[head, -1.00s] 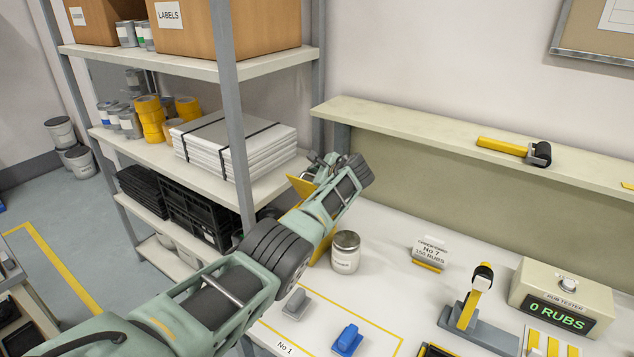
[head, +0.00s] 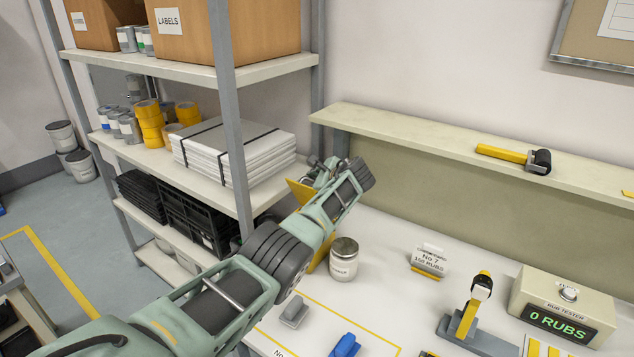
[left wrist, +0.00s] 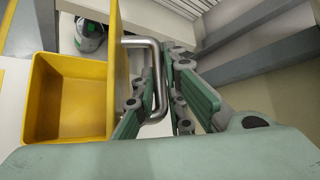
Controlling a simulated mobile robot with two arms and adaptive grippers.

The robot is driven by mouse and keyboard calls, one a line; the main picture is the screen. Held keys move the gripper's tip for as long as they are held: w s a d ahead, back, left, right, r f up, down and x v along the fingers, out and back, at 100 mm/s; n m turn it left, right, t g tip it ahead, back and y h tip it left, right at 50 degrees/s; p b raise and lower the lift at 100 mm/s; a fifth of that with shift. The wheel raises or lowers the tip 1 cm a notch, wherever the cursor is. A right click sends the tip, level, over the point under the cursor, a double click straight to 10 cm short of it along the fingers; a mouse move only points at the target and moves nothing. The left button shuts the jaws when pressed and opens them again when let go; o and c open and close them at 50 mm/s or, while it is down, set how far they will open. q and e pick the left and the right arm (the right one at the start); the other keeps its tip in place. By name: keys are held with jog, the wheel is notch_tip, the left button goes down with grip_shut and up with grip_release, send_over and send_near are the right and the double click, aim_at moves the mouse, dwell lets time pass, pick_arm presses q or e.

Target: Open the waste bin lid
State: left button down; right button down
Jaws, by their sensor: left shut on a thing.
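The yellow waste bin (left wrist: 68,98) shows in the left wrist view with its inside exposed and empty-looking. Its yellow lid (left wrist: 119,60) stands up on edge at the bin's right side, with a bent metal handle (left wrist: 152,62) on its outer face. My left gripper (left wrist: 157,103) is shut on this handle. In the head view, the raised lid (head: 299,192) shows as a tilted yellow plate beside my left gripper (head: 322,168); my arm hides most of the bin. My right gripper is in neither view.
A lidded jar (head: 344,262) stands on the white table close to my left arm. A grey shelf post (head: 232,130) and stacked white sheets (head: 235,150) are behind and left of the arm. The rub tester (head: 562,305) is at the right.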

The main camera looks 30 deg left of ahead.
pick_arm(q)
jog(key=shift+w+d+r+t, duration=0.2)
jog(key=shift+w+r+t, duration=0.1)
jog(key=shift+w+r, duration=0.45)
jog(key=c, duration=2.2)
grip_release()
jog(key=shift+s, duration=0.1)
jog(key=o, duration=0.4)
jog(key=shift+w+f, duration=0.4)
jog(key=shift+s+f, duration=0.1)
jog(key=shift+f, duration=0.15)
jog(key=shift+s+f, duration=0.15)
